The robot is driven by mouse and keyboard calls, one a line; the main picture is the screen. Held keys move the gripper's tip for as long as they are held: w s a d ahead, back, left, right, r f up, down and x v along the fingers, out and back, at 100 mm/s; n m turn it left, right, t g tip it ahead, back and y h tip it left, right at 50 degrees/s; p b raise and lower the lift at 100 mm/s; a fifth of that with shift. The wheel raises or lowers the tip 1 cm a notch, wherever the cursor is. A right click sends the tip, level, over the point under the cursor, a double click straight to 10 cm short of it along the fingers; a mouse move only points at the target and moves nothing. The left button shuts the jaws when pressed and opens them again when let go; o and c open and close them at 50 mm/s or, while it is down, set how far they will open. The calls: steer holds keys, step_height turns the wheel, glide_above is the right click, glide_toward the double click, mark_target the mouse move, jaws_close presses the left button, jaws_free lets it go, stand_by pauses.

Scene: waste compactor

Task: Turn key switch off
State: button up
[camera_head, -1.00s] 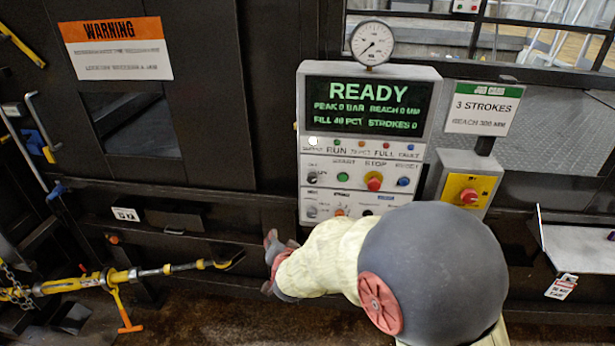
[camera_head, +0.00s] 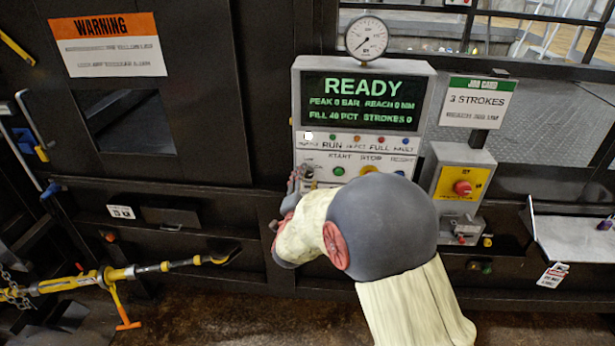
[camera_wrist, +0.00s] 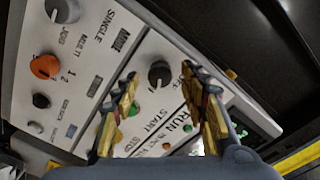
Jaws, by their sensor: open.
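The control panel (camera_head: 303,90) has a lit READY screen and rows of lamps, knobs and buttons. In the wrist view a black round knob (camera_wrist: 160,73), with a partly covered label like OFF beside it, lies between my fingertips. It looks like the key switch, but I cannot read its setting. My gripper (camera_head: 297,183) is open at the panel's lower left; in the wrist view its two fingers (camera_wrist: 161,85) stand either side of the knob with gaps. I cannot tell whether a finger touches the panel. My arm hides the panel's lower part in the head view.
A selector knob (camera_wrist: 62,10) and an orange knob (camera_wrist: 44,67) sit on the same panel. A yellow box with a red button (camera_head: 463,188) is to the right. A pressure gauge (camera_head: 366,38) tops the panel. A yellow bar tool (camera_head: 130,272) sits low left.

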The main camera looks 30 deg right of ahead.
steer(key=shift+w+d, duration=0.4)
steer(key=shift+w, duration=0.15)
steer(key=c, duration=0.4)
steer(key=c, duration=0.7)
jaws_close()
